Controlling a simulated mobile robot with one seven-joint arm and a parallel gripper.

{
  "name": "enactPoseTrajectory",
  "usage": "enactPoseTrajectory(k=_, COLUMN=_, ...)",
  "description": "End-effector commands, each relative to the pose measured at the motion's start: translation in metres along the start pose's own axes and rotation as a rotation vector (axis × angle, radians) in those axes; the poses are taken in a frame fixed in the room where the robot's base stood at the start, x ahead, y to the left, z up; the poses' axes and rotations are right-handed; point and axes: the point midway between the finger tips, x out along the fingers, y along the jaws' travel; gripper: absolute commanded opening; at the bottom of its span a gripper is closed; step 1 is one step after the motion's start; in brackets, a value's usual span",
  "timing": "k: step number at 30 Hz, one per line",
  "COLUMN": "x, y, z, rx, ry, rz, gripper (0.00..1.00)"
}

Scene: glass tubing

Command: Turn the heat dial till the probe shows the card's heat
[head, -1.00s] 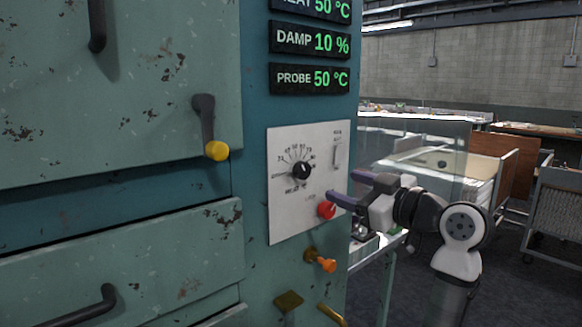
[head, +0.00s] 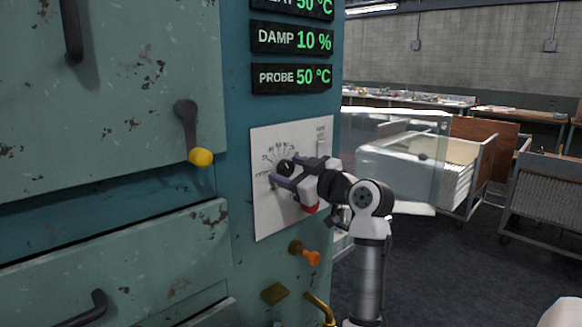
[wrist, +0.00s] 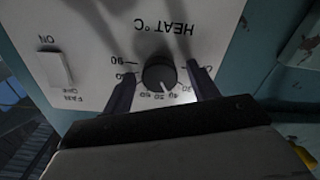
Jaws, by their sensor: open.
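The heat dial (head: 285,166) is a black round knob on a white panel (head: 265,215) of the teal cabinet. In the wrist view the dial (wrist: 158,72) sits between my fingers, with the HEAT °C lettering upside down. Its white pointer mark lies near the 40 and 50 figures; I cannot tell exactly where. My gripper (head: 284,174) is open, one finger on each side of the dial; it also shows in the wrist view (wrist: 163,84). Whether the fingers touch it is unclear. The probe display (head: 292,77) reads 50 °C. The heat display (head: 300,5), cut at the top, shows 50 °C. No card is in view.
The damp display (head: 292,40) reads 10 %. A red button (head: 311,208) is partly hidden under my gripper. A fan switch (wrist: 54,68) is beside the dial. An orange knob (head: 312,257) and yellow-tipped lever (head: 201,157) stick out. A glass case stands at right.

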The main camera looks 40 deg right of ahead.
Motion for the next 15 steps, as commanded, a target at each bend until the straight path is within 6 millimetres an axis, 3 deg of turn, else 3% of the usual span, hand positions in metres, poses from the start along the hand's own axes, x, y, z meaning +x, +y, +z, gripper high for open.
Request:
enactPoseTrajectory(k=8, x=0.0013, y=0.0, z=0.0004, rx=0.0, ry=0.0, rz=0.0, gripper=0.59)
enactPoseTrajectory(k=15, x=0.001, y=0.0, z=0.0003, rx=0.0, ry=0.0, rz=0.0, gripper=0.28)
